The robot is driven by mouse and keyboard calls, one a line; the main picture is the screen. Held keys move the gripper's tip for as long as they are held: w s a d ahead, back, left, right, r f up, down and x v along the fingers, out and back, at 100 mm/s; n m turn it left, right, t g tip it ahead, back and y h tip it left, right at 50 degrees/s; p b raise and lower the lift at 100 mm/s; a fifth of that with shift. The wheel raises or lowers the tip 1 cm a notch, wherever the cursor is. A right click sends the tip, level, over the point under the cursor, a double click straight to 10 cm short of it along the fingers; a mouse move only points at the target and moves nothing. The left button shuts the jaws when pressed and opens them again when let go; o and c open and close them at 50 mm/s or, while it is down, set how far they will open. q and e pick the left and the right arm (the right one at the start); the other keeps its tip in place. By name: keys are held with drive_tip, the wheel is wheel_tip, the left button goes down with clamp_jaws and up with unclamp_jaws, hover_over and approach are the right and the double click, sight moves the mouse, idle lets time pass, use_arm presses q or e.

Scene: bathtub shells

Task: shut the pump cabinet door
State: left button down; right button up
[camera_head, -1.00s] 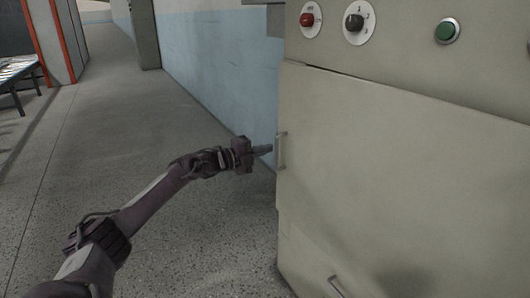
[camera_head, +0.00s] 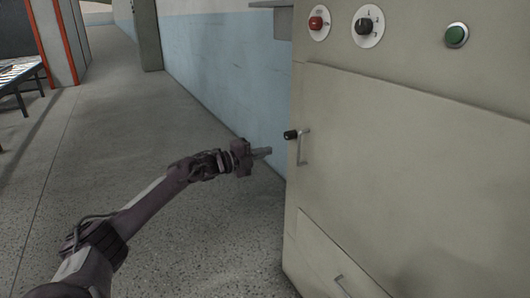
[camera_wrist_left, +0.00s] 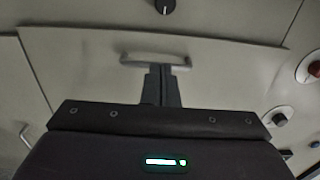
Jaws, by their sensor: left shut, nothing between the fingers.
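The pump cabinet door (camera_head: 400,150) is the large beige front panel in the head view. It looks flush with its frame; whether it is latched I cannot tell. Its pale bar handle (camera_head: 303,147) stands at the door's left edge, with a black knob (camera_head: 290,134) beside it on the frame edge. My left gripper (camera_head: 265,151) is shut and empty, just left of the handle with a small gap. In the left wrist view its fingers (camera_wrist_left: 161,85) point at the door, their tips in front of the handle (camera_wrist_left: 155,60). My right gripper is not in view.
A red knob (camera_head: 318,22), a black dial (camera_head: 367,26) and a green button (camera_head: 456,35) sit above the door. A lower panel (camera_head: 325,255) has its own handle. A blue and white wall (camera_head: 215,65) runs behind.

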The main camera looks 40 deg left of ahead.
use_arm(q)
drive_tip(key=s+a, duration=0.3)
drive_tip(key=a, duration=0.6)
drive_tip(key=shift+s+a+b, duration=0.15)
drive_tip(key=shift+s+b, duration=0.2)
